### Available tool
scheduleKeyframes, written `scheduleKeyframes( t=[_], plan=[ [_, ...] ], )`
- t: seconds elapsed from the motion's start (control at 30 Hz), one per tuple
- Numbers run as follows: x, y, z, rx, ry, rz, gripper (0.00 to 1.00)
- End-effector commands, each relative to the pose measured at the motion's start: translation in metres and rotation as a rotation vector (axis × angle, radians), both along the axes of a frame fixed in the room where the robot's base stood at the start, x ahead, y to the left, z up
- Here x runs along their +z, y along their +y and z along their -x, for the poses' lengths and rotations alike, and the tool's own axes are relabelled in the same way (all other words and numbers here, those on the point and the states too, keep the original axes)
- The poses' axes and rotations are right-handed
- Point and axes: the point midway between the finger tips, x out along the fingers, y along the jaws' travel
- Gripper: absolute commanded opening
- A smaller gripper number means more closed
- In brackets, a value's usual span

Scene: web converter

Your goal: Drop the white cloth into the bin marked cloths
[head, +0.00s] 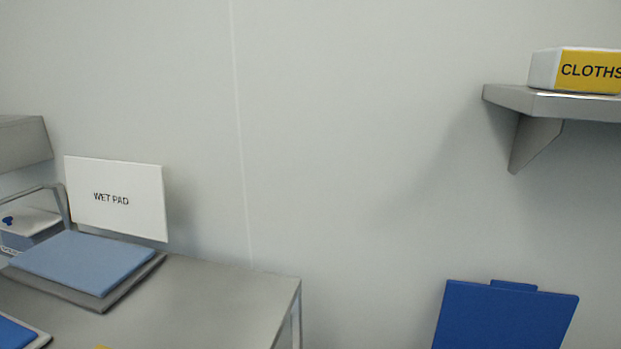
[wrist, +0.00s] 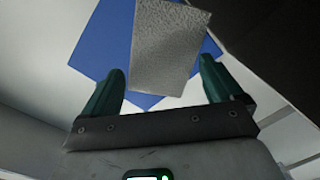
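In the wrist view, a pale grey-white, textured flat sheet (wrist: 165,48), which looks like the white cloth, lies beyond and between the fingertips of my gripper (wrist: 160,78). The two teal fingers stand wide apart, with a gap between the left finger and the sheet. Whether the right finger touches it I cannot tell. A flat blue surface (wrist: 98,50) shows behind the sheet. In the head view, a blue upright panel with a tab (head: 505,318) shows at the lower right, cut off by the frame. No bin marking is visible on it. My gripper is outside the head view.
A white box with a yellow CLOTHS label (head: 590,70) stands on a wall shelf (head: 520,100) at upper right. A grey table (head: 215,290) at left holds a blue pad (head: 85,262) beside a WET PAD sign (head: 115,222). Bare wall fills the middle.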

Motion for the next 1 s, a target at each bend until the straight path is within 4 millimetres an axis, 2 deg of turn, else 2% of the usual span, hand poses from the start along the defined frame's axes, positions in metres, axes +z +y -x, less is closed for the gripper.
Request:
scheduleKeyframes(
  t=[0.37,0.47,0.8,1.0],
  plan=[
    [0.0,0.002,0.005,-0.001,0.0,-0.001,1.0],
    [0.002,0.005,0.016,-0.001,0.0,-0.002,1.0],
    [0.006,0.023,0.077,0.0,0.002,-0.001,1.0],
    [0.008,0.028,0.099,0.0,0.0,0.0,1.0]
  ],
)
